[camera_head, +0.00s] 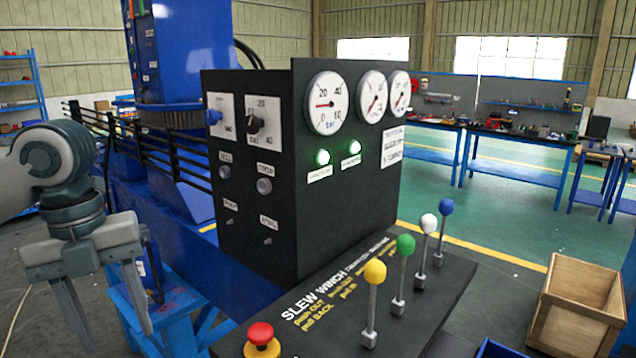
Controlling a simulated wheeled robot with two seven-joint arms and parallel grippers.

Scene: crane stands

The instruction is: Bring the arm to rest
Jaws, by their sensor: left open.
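My left gripper (118,318) hangs at the lower left of the head view, pointing down. Its two fingers are spread apart and I see nothing between them. It is to the left of the black control panel (345,215) and clear of it. The arm comes in from the left edge. My right gripper is not in view.
Levers with yellow (375,272), green (405,244), white (428,222) and blue (446,207) knobs stand on the console. A red button (261,334) is at its front. A blue stand (175,310) is close behind my gripper. A wooden crate (580,300) stands right.

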